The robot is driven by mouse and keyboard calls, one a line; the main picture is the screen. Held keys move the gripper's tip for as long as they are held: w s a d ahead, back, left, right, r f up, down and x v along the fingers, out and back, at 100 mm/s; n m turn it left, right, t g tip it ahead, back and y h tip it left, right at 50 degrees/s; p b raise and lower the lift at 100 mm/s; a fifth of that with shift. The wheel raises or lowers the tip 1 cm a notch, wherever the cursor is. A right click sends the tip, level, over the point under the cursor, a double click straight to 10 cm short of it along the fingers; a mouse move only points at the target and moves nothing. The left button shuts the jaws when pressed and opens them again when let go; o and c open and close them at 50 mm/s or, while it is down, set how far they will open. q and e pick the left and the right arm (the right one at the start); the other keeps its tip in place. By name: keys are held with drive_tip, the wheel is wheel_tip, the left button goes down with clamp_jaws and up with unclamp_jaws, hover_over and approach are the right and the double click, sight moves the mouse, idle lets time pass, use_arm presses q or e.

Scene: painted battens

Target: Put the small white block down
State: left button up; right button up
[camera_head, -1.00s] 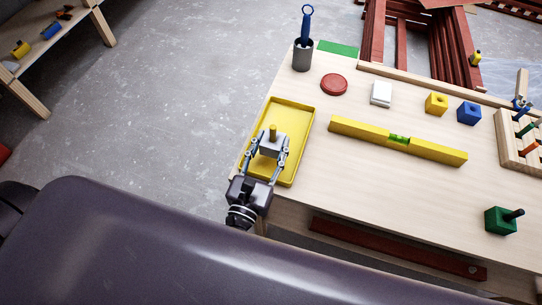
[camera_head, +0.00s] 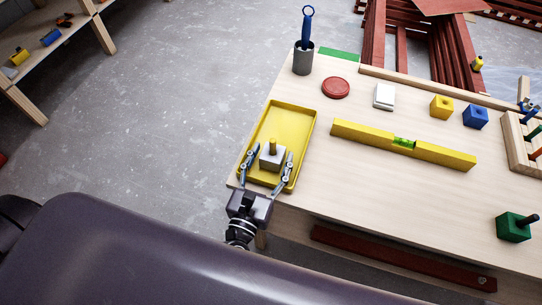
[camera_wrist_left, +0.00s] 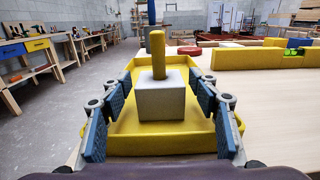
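A small white block (camera_head: 271,160) with a yellow peg on top stands upright on the floor of the yellow tray (camera_head: 302,122), in its near part. It also shows in the left wrist view (camera_wrist_left: 161,98), centred between the fingers. My left gripper (camera_head: 265,172) is open around the block, one finger on each side. In the left wrist view the fingers (camera_wrist_left: 160,118) are apart from the block, with yellow tray visible in the gaps. My right gripper is not in view.
Right of the tray lie a yellow spirit level (camera_head: 433,151), a red disc (camera_head: 335,88) and another white block (camera_head: 384,96). A grey cup (camera_head: 303,60) with a blue-handled tool stands behind the tray. A yellow block (camera_head: 441,107), blue block (camera_head: 475,117) and green block (camera_head: 512,228) are further right.

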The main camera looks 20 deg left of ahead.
use_arm(q)
drive_tip(key=shift+r, duration=0.2)
drive_tip(key=s+b, duration=0.2)
drive_tip(key=s, duration=1)
drive_tip(key=shift+a+b, duration=0.2)
drive_tip(key=shift+b, duration=0.15)
drive_tip(key=shift+f, duration=0.1)
